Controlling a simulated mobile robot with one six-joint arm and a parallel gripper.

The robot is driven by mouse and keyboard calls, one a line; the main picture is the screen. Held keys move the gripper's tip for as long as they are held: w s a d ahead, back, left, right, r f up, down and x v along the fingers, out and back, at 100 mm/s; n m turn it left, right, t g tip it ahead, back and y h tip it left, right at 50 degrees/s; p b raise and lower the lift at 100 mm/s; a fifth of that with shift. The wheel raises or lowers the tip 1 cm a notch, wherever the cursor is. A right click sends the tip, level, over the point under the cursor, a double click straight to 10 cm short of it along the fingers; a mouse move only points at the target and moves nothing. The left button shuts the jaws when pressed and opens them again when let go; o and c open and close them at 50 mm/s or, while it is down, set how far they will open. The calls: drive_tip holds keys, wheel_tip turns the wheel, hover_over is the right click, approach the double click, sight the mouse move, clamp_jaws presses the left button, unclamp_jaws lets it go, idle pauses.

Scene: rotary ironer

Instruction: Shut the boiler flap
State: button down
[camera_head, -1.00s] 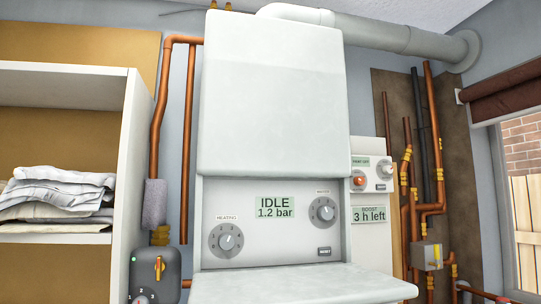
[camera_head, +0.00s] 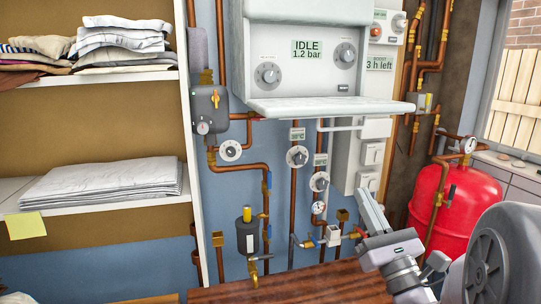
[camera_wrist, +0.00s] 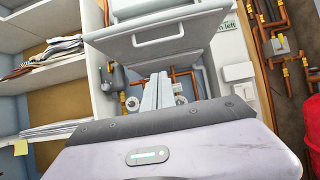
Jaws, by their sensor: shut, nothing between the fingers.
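The boiler (camera_head: 292,50) is white and reads IDLE, 1.2 bar. Its flap (camera_head: 325,106) is hinged down and sticks out flat below the dial panel, so it stands open. A pale handle bar (camera_head: 346,127) shows just under the flap. In the wrist view I see the flap (camera_wrist: 190,48) from below, with its handle (camera_wrist: 160,38). My gripper (camera_head: 367,197) is below the flap's right part, pointing up and apart from it. Its fingers (camera_wrist: 158,88) are together and empty in the wrist view.
Copper pipes with valves and gauges run below the boiler. A red tank (camera_head: 455,200) stands at the right. A shelf unit (camera_head: 192,130) with folded linen is at the left. A brown wooden top (camera_head: 290,287) lies below. Open air lies between gripper and flap.

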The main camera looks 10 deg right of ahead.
drive_tip(key=s+r+p+x, duration=0.1)
drive_tip(key=r+p+x, duration=0.1)
drive_tip(key=x, duration=1.1)
drive_tip(key=shift+s+d+r, duration=0.2)
drive_tip(key=shift+s+d, duration=0.05)
drive_tip(key=shift+d, duration=0.1)
drive_tip(key=shift+r, duration=0.1)
